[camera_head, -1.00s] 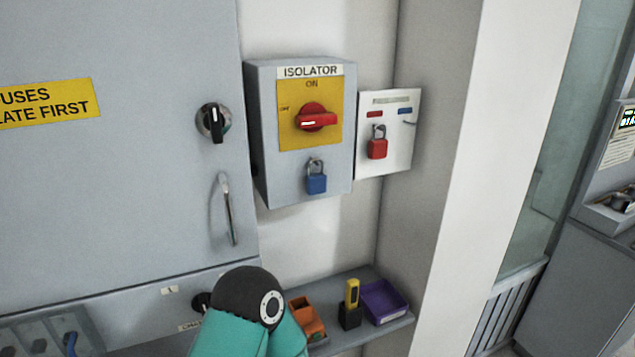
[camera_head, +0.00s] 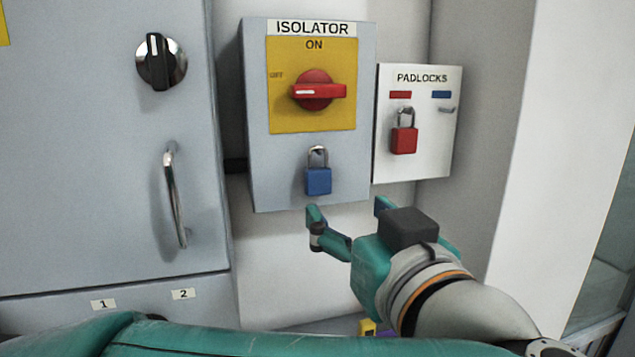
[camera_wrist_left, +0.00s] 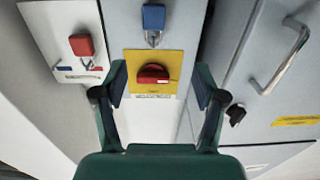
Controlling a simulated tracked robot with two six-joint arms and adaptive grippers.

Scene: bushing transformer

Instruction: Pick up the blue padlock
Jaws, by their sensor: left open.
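The blue padlock (camera_head: 318,180) hangs by its shackle on the front of the isolator box, below the red switch. It also shows in the left wrist view (camera_wrist_left: 153,18), upside down near the top edge, beyond the fingertips. My left gripper (camera_head: 348,208) is open and empty. In the head view it is just below and slightly right of the padlock, with a gap between them. In the left wrist view its two fingers (camera_wrist_left: 160,86) stand wide apart, with the isolator's yellow plate between them. My right gripper is not in view.
The isolator box (camera_head: 357,150) carries a red switch (camera_head: 317,92). To its right, a red padlock (camera_head: 404,140) hangs on the white padlock board (camera_head: 386,168). A cabinet with a handle (camera_head: 174,200) and a black knob (camera_head: 160,62) stands left. A side wall (camera_head: 480,150) is at right.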

